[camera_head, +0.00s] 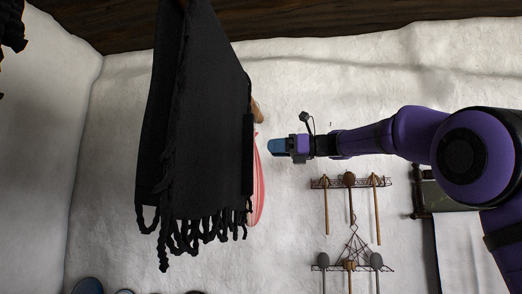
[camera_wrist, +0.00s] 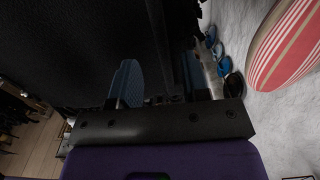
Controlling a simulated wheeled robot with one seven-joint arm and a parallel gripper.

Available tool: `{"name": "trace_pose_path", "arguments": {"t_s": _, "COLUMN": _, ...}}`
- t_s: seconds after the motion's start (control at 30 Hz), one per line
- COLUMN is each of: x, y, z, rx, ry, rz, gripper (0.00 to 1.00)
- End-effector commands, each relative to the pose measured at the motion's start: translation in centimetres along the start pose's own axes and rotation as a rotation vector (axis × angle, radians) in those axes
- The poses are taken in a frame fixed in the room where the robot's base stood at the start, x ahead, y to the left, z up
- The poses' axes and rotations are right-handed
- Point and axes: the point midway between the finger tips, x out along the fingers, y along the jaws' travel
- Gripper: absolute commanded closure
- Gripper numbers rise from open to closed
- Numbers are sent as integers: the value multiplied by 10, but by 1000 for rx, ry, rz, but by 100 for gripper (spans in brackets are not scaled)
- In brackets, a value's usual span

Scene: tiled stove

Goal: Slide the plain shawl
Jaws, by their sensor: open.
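The plain shawl (camera_head: 200,110) is black with a knotted fringe along its lower edge. It hangs folded from above, left of centre in the head view; its upper end runs out of the picture. A dark cloth surface, seemingly the shawl (camera_wrist: 75,55), fills much of the upper left of the wrist view. My gripper (camera_head: 275,146) is to the right of the shawl in the head view, with a visible gap between them there. In the wrist view my gripper (camera_wrist: 160,88) is open, with one blue fingertip plain and the other side dark. I cannot tell whether it touches cloth.
A red-and-white striped board (camera_head: 259,185) is partly behind the shawl; it also shows in the wrist view (camera_wrist: 288,48). Wall racks with hanging utensils (camera_head: 350,182) are below my arm. Several blue and dark round items (camera_head: 88,286) line the bottom left.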

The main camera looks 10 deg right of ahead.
Motion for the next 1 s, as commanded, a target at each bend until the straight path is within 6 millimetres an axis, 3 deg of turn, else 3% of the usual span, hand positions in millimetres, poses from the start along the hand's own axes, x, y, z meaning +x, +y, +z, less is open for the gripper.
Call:
{"name": "trace_pose_path", "arguments": {"t_s": 0.1, "x": -20, "y": -1, "z": 0, "rx": 0, "ry": -1, "rz": -2, "gripper": 57}}
{"name": "trace_pose_path", "arguments": {"t_s": 0.3, "x": -37, "y": 0, "z": 0, "rx": -1, "ry": -1, "rz": 0, "gripper": 57}}
{"name": "trace_pose_path", "arguments": {"t_s": 1.0, "x": -40, "y": 6, "z": -4, "rx": -28, "ry": 23, "rz": -8, "gripper": 57}}
